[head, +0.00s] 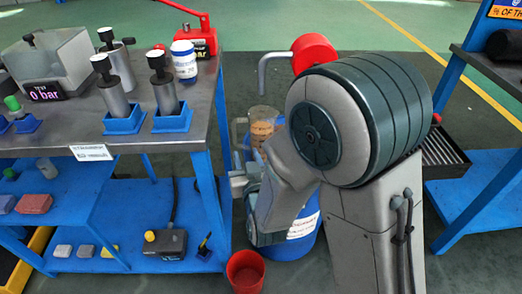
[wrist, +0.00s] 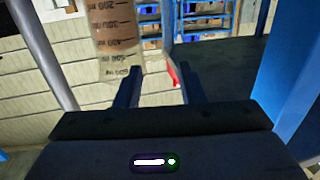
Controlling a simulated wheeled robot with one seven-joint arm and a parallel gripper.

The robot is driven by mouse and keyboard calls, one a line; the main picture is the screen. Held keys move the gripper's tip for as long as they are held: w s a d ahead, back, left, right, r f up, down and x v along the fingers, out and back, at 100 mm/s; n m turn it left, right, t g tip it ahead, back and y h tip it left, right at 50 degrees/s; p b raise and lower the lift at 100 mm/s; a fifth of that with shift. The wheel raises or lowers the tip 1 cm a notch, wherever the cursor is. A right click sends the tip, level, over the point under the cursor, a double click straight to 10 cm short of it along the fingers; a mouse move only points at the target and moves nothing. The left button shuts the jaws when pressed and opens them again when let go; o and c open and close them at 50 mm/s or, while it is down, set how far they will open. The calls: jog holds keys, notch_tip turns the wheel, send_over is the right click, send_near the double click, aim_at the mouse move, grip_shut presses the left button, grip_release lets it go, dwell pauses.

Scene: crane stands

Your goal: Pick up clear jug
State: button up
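The clear jug (head: 263,122) has brownish see-through walls and stands upright at the blue drum (head: 304,243), just left of my arm's large round joint. My arm hides its lower part in the head view. In the wrist view the jug (wrist: 114,35) shows printed ml marks and sits at the upper left, beyond the fingertips and left of the middle. My gripper (wrist: 158,72) is open, with its two dark fingers apart and nothing between them. I cannot tell the exact gap from fingertips to jug.
A workbench (head: 52,140) with pumps and a grey tank stands at left, close to my arm. A red cup (head: 245,271) is on the floor in front of the drum. A grey pipe with a red round part (head: 314,52) rises behind the jug. A blue-legged stand (head: 480,205) is at right.

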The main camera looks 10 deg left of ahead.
aim_at(234, 132)
jog(key=shift+t+y, duration=0.3)
jog(key=b+x, duration=0.1)
jog(key=x, duration=0.3)
jog(key=f+b+x, duration=0.1)
jog(key=x, duration=0.4)
jog(key=a+b+x, duration=0.1)
jog(key=x, duration=0.3)
jog(key=shift+f, duration=0.25)
jog(key=shift+r, duration=0.1)
grip_shut()
